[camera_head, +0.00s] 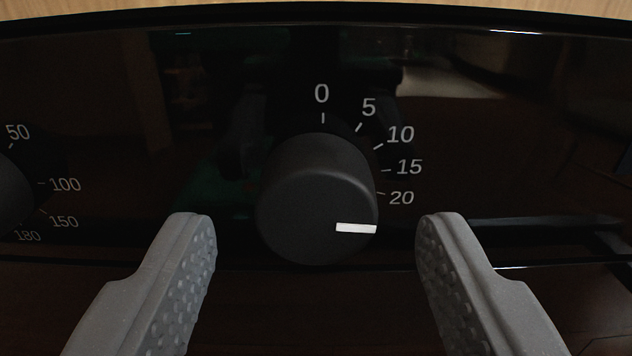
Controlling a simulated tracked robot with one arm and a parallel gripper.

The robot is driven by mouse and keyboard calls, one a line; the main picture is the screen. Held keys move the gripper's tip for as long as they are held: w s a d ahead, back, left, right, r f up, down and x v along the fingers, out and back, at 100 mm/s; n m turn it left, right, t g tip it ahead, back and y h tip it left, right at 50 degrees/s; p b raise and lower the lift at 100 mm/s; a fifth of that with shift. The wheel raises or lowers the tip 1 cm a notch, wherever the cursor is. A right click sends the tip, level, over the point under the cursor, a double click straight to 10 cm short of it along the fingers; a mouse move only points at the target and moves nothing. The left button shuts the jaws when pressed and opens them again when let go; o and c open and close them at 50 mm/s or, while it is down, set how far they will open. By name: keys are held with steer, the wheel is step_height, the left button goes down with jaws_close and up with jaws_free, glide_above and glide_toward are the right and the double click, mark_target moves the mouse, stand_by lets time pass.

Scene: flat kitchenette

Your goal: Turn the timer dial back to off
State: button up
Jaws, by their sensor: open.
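The timer dial (305,205) is a dark round knob on a glossy black panel, in the middle of the head camera view. Its white mark (356,228) points right, close to the 20 on the scale. The printed scale (387,150) runs from 0 above the dial to 20 at its right. My gripper (317,235) is open. One finger is to the left of the dial and one to the right, with a gap showing on each side. Nothing is held between them.
A second knob (8,200), cut off by the left edge, has a scale marked 50 to 180. The glossy panel (530,130) is flat and clear to the right of the dial. A light wooden surface (130,8) runs along the top.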

steer(key=shift+w, duration=0.6)
steer(key=shift+c, duration=0.3)
steer(key=c, duration=0.9)
